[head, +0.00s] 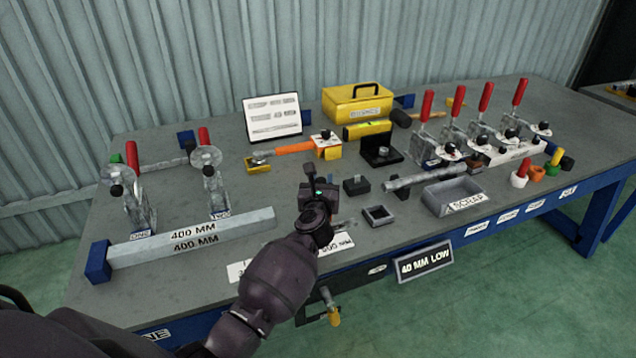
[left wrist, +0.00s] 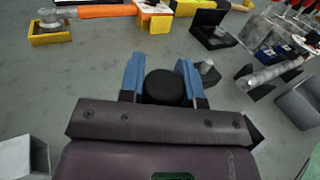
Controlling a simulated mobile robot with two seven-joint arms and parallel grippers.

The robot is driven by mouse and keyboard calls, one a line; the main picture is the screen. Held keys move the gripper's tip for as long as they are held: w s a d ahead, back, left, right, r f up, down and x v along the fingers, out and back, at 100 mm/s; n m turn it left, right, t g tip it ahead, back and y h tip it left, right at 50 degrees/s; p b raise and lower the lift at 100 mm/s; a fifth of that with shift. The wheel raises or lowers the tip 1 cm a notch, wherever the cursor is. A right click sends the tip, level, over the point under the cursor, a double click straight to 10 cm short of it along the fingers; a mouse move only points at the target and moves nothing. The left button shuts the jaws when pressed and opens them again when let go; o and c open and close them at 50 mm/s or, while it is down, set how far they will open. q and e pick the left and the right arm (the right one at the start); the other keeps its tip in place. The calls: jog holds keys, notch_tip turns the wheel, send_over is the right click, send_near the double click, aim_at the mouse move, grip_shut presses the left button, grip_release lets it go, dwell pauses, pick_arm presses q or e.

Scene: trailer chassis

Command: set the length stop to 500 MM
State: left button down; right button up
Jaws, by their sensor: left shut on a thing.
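My left gripper (head: 318,188) is over the front middle of the bench. In the left wrist view its two blue fingers (left wrist: 160,78) are closed on a round black knob (left wrist: 166,88). What the knob sits on is hidden by my gripper, so I cannot tell whether it belongs to the length stop. A white scale label (head: 338,243) reading what looks like 500 MM lies just right of my wrist, partly covered. A grey bar marked 400 MM (head: 190,238) lies left of the gripper, its left end at a blue block (head: 97,262). My right gripper is not in view.
Red-handled toggle clamps (head: 205,165) stand behind the bar, with more clamps (head: 480,125) at right. A square dark frame (head: 379,215), a grey tube (head: 418,177) and a scrap tray (head: 452,195) lie right of the gripper. A yellow toolbox (head: 357,104) stands behind.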

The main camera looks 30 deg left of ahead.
pick_arm(q)
jog(key=c, duration=1.1)
grip_release()
jog(key=shift+w+d+r, duration=0.1)
jog(key=shift+d, duration=0.1)
jog(key=shift+c, duration=0.2)
jog(key=o, duration=0.3)
jog(key=shift+w, duration=0.15)
jog(key=shift+o, duration=0.2)
jog(key=p+v, duration=0.1)
jog(key=v, duration=1)
jog(key=shift+a, duration=0.1)
